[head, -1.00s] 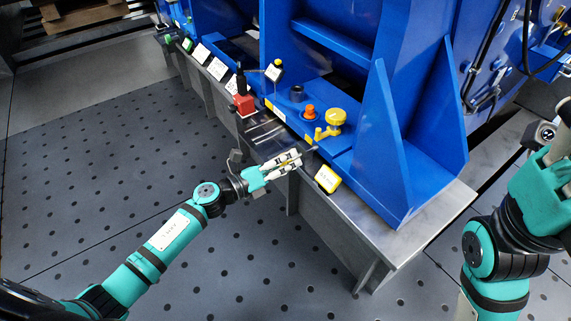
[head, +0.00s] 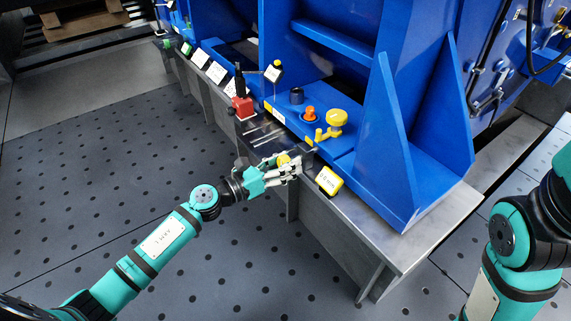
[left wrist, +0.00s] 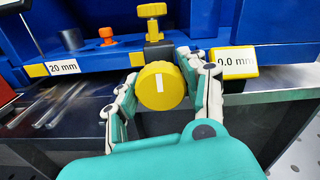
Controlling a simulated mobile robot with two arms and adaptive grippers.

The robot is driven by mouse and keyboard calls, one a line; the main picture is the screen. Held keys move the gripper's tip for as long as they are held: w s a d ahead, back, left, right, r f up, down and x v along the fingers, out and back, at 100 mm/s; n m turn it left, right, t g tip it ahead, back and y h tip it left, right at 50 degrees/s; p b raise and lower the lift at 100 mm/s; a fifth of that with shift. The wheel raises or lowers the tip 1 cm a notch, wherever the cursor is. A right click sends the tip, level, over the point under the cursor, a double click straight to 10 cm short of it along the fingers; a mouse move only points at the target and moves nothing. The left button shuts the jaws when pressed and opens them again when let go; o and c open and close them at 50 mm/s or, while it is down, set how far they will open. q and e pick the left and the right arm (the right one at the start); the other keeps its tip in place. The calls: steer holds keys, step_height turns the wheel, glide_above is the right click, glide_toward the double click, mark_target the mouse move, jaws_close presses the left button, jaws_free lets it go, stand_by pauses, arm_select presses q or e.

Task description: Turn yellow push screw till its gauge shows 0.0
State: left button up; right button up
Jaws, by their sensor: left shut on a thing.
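The yellow push screw's round knob (left wrist: 160,86) faces me in the left wrist view, with a near-vertical white mark on its face. My left gripper (left wrist: 163,90) is shut on it, one finger on each side. In the head view, the knob (head: 284,160) shows between the fingers of my left gripper (head: 286,168). The yellow-framed gauge (left wrist: 237,62) sits just right of the knob; its visible digits read 0.0 mm, with its left edge close behind a finger. The gauge also shows in the head view (head: 329,181), too small to read surely. My right gripper is out of view.
Behind the knob stand another yellow knob (head: 337,117), an orange knob (head: 310,113) and a dark cylinder (head: 297,96). A 20 mm label (left wrist: 62,67) is at left. A red block (head: 243,106) stands further left; a blue gusset (head: 385,150) rises at right.

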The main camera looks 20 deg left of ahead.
arm_select(q)
steer(key=shift+f, duration=0.15)
steer(key=o, duration=1.2)
steer(key=shift+s, duration=0.1)
steer(key=v, duration=1.2)
stand_by(0.8)
